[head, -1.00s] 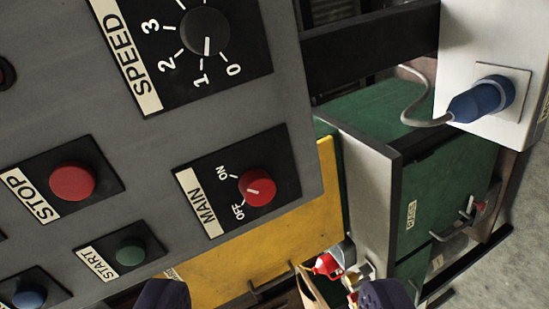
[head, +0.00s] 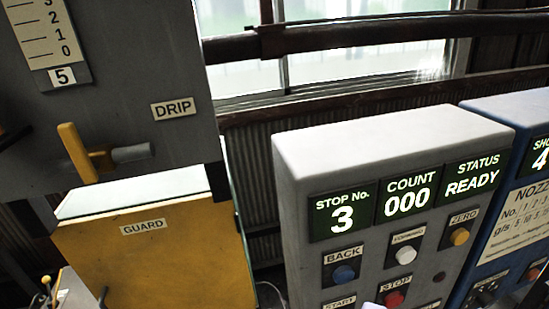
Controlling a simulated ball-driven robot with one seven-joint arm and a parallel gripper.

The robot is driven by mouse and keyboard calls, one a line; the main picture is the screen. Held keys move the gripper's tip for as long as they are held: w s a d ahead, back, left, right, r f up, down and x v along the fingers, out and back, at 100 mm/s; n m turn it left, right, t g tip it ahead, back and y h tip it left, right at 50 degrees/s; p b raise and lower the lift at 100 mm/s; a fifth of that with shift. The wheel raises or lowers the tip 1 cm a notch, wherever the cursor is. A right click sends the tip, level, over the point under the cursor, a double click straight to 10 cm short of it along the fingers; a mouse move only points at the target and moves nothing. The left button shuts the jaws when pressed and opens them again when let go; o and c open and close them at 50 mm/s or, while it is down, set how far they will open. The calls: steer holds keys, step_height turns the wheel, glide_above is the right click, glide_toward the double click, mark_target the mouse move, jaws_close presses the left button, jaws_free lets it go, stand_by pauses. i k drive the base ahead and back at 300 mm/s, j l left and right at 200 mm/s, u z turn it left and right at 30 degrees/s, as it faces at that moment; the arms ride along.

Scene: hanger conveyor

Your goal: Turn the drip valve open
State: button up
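The drip valve (head: 78,152) is at the left of the view. It has a yellow lever that stands nearly upright, its top tilted a little to the left. A short grey pipe stub (head: 132,153) sticks out to the right of its hub. A DRIP label (head: 173,108) is on the dark grey panel above and to the right of it. I cannot tell from the lever whether the valve is open or closed. My gripper's fingers cannot be made out in this view, and nothing is seen touching the lever.
A yellow GUARD box (head: 150,255) stands just below the valve. A grey control box (head: 390,150) reads stop 3, count 000, READY. A blue nozzle box (head: 500,200) is at the right edge. A dark pipe (head: 350,38) crosses before the window.

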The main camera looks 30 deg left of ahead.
mark_target(87, 170)
steer(key=i+u, duration=0.1)
steer(key=u, duration=0.25)
steer(key=i+u, duration=0.1)
steer(key=u, duration=0.3)
